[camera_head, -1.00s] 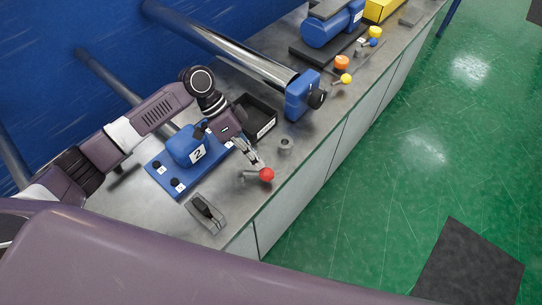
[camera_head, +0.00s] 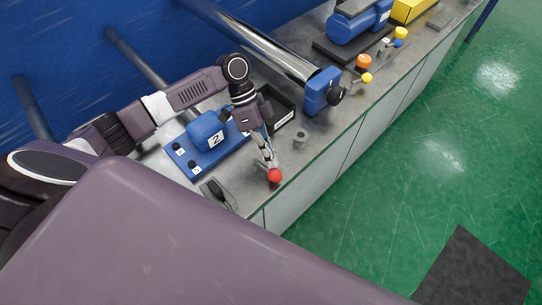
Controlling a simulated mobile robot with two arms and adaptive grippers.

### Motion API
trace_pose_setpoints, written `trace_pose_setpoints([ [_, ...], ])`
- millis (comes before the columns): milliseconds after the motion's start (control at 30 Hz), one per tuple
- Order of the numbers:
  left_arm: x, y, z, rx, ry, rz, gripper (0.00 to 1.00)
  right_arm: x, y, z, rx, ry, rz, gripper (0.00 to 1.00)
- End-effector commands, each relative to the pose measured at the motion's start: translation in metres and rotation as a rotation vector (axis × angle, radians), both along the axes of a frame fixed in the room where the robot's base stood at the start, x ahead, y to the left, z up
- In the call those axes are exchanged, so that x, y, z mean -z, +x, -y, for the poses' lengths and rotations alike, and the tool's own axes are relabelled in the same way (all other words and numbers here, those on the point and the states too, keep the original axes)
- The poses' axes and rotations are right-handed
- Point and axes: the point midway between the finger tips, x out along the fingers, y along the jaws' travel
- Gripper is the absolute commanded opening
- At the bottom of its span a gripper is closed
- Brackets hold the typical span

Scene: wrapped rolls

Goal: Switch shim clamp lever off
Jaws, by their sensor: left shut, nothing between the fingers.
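A lever with a red ball knob (camera_head: 275,175) stands near the front edge of the workbench. No readable label shows whether it is the shim clamp lever. My left gripper (camera_head: 270,163) is shut and empty, pointing down right at the red knob. Its fingertips overlap the knob's upper side in the picture; whether they touch it is hard to tell. The lever's rod is mostly hidden by the fingers and knob. My right gripper is not in view.
A blue block marked 2 (camera_head: 207,131) on a blue plate and a black tray (camera_head: 284,117) lie behind the gripper. A small grey cylinder (camera_head: 300,138) stands to its right. Yellow-knobbed (camera_head: 367,78) and orange-knobbed (camera_head: 363,62) controls are farther along.

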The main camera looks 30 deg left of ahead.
Motion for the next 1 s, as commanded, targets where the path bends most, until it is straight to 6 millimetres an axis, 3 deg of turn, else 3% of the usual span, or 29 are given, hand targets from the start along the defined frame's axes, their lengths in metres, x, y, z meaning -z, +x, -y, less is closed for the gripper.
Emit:
trace_pose_setpoints([
  [567,-0.001,-0.002,0.003,0.006,-0.01,-0.006,0.0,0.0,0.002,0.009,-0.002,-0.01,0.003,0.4],
  [667,-0.011,0.001,-0.004,0.004,-0.007,-0.004,0.0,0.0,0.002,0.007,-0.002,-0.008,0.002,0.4],
  [1000,-0.068,0.021,-0.044,0.0,-0.003,0.001,0.0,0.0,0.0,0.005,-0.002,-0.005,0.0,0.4],
])
